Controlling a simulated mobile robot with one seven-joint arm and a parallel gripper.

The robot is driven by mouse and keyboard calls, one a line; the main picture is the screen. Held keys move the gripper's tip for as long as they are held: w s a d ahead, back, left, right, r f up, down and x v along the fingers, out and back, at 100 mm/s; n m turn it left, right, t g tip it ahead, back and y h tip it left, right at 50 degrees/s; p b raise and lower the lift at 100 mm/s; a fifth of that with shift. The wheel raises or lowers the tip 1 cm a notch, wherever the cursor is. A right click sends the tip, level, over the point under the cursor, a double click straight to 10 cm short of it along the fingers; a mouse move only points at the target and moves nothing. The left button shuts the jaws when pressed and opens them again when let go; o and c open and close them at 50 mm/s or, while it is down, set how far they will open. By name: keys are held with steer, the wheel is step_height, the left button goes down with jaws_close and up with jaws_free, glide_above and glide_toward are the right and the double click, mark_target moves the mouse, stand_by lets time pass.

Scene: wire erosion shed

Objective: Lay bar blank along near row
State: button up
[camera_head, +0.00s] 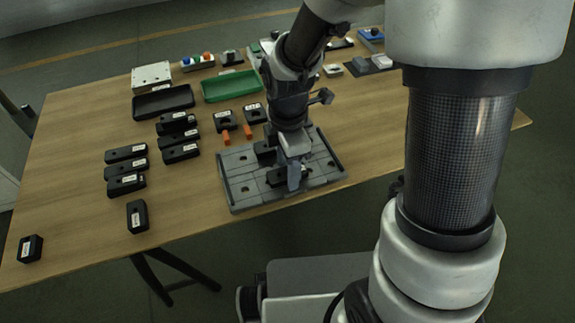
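The grey fixture plate (240,190) lies near the table's front edge, marked into sections by grooves, with dark rails at its ends. My gripper (294,184) points down over the plate's near half. A dark block (275,178) shows right beside the fingers in the near row; I cannot tell whether they grip it. Another dark block (264,152) sits farther back on the plate, partly hidden by my arm. Several black labelled bar-like blocks (126,153) lie to the left. Which piece is the bar blank is not clear.
Behind the plate are two black holders (223,121) with orange pieces (248,132), a green tray (231,86), a black tray (163,102) and a pale block (151,76). Single black blocks lie front left (137,216) and at the left corner (30,248). The front-left wood is mostly bare.

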step_height(320, 180, up, 13)
steer(key=p, duration=0.4)
steer(key=s+d+r+m+t, duration=0.2)
steer(key=s+d+r+m, duration=0.3)
steer(key=m, duration=0.5)
steer(key=s+d+r+m+t, duration=0.3)
steer(key=s+d+r+m, duration=0.2)
steer(key=r+m, duration=0.3)
steer(key=m, duration=0.3)
steer(key=shift+d+t, duration=0.3)
steer(key=shift+d, duration=0.05)
